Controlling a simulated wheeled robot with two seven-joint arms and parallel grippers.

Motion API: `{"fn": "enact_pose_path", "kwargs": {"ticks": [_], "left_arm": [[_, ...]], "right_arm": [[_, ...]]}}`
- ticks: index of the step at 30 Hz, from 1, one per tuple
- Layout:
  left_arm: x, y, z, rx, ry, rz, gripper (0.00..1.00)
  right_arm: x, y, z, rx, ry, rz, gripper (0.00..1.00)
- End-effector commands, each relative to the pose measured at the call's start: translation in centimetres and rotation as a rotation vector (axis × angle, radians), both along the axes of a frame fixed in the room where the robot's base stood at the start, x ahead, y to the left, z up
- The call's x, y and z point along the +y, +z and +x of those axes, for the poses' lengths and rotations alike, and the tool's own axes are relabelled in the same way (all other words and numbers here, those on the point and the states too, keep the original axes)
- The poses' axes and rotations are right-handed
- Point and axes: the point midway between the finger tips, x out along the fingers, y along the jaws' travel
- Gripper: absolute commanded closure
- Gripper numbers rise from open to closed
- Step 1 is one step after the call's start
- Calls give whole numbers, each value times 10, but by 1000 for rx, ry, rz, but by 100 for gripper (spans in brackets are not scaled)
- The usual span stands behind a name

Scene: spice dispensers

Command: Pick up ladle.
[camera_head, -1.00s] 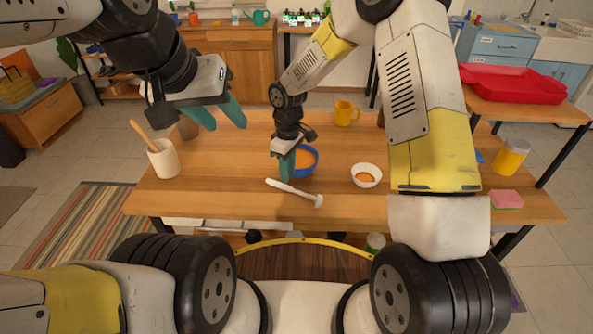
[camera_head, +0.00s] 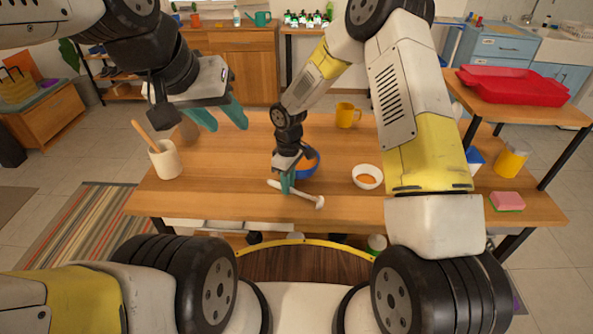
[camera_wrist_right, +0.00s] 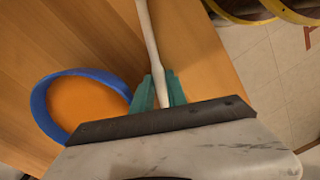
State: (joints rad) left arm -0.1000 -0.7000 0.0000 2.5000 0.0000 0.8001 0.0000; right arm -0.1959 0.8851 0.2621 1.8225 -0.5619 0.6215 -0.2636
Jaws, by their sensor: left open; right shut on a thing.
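The ladle (camera_head: 305,199) is a pale, light-coloured utensil lying on the wooden table near its front edge, with its wider end to the right. My right gripper (camera_head: 287,184) points down at the ladle's handle, and its teal fingers are shut on it. In the right wrist view the ladle (camera_wrist_right: 148,40) runs between the two teal fingertips of the right gripper (camera_wrist_right: 158,88). My left gripper (camera_head: 222,116) is open and empty, above the left part of the table.
A blue bowl (camera_head: 314,163) with orange contents stands just behind the right gripper. A white bowl (camera_head: 367,170) is to the right. A beige utensil pot (camera_head: 165,160) stands at the left, and a yellow mug (camera_head: 346,113) at the back. The table front left (camera_head: 215,200) is clear.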

Motion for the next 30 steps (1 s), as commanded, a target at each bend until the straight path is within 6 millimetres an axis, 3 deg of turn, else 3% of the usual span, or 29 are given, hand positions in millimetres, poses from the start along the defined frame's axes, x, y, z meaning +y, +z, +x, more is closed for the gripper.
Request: {"fn": "enact_pose_path", "kwargs": {"ticks": [8, 15, 30], "left_arm": [[0, 0, 0, 0, 0, 0, 58], [0, 0, 0, 0, 0, 0, 58], [0, 0, 0, 0, 0, 0, 58]], "right_arm": [[0, 9, 0, -1, -1, 0, 100], [0, 38, -1, 0, 0, 1, 100], [-13, 47, -127, 1, 5, -2, 100]]}}
